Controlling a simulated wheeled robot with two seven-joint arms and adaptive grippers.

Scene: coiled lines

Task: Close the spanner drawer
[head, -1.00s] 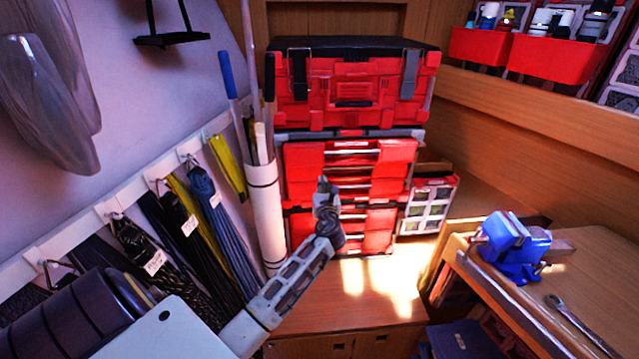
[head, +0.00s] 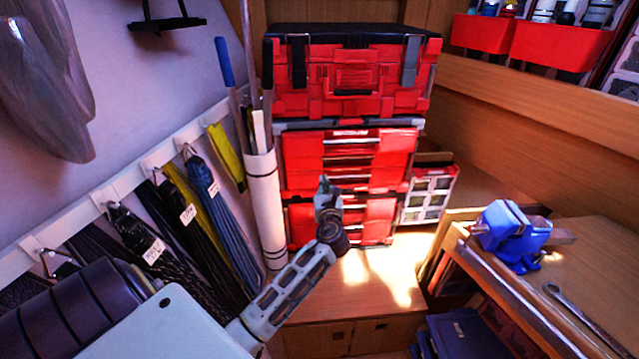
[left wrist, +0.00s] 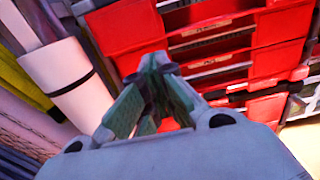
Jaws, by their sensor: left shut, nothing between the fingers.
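The red drawer stack (head: 300,155) stands at the back under a red toolbox. It has several drawers with pale bar handles. Which one is the spanner drawer, and how far any drawer stands out, I cannot tell. My left gripper (head: 324,183) is shut and empty, its tips in front of the lower drawers in the head view. In the left wrist view its fingers (left wrist: 160,75) point at the red drawer fronts (left wrist: 215,60); contact is unclear. My right gripper is not in view.
A white tube (head: 265,205) with long rods stands left of the stack. Coiled lines (head: 208,200) hang on the left wall. A blue vise (head: 512,235) and a spanner (head: 580,312) are on the right bench (head: 600,265). The wooden surface (head: 365,285) before the stack is clear.

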